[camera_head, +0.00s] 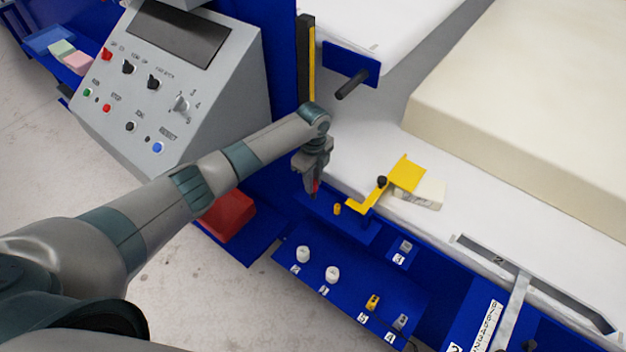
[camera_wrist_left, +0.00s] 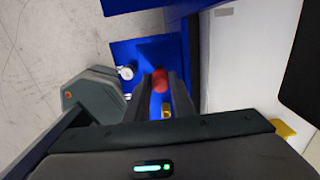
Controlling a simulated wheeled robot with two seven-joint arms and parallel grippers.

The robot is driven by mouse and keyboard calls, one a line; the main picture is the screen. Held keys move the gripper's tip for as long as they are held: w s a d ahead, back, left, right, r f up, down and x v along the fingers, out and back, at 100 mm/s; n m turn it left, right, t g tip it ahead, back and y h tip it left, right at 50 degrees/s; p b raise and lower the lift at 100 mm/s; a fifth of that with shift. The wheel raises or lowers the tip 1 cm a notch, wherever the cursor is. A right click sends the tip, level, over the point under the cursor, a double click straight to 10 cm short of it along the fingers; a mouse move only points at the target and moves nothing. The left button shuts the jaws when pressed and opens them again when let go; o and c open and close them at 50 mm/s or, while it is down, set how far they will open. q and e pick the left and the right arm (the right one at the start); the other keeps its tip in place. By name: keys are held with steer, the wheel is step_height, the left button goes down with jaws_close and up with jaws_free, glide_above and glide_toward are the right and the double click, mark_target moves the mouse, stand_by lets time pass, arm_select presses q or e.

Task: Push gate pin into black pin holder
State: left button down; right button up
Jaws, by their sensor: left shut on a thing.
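My left gripper (camera_head: 315,187) hangs fingers down above the blue ledge along the bench's front. It is shut on a small red-ended piece, likely the gate pin (camera_head: 316,186), whose red part also shows between the fingers in the left wrist view (camera_wrist_left: 160,80). The fingers hide most of the piece. A yellow gate bracket (camera_head: 406,173) with a small black knob (camera_head: 382,182) sits on the bench edge, right of the gripper. I cannot tell whether this knob is the pin holder. My right gripper is not in view.
A small yellow peg (camera_head: 337,209) stands on the blue ledge close to the gripper. A lower blue shelf (camera_head: 345,262) holds white rings and small numbered parts. A red box (camera_head: 228,214) lies below the arm. A grey control console (camera_head: 170,85) stands at left; a foam block (camera_head: 530,100) lies right.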

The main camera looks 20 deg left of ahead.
arm_select(q)
steer(key=shift+f, duration=0.55)
steer(key=c, duration=1.4)
jaws_free()
steer(key=shift+c, duration=0.2)
steer(key=shift+r, duration=0.1)
steer(key=shift+r+p, duration=2.65)
steer(key=shift+r, duration=0.25)
steer(key=shift+r, duration=0.1)
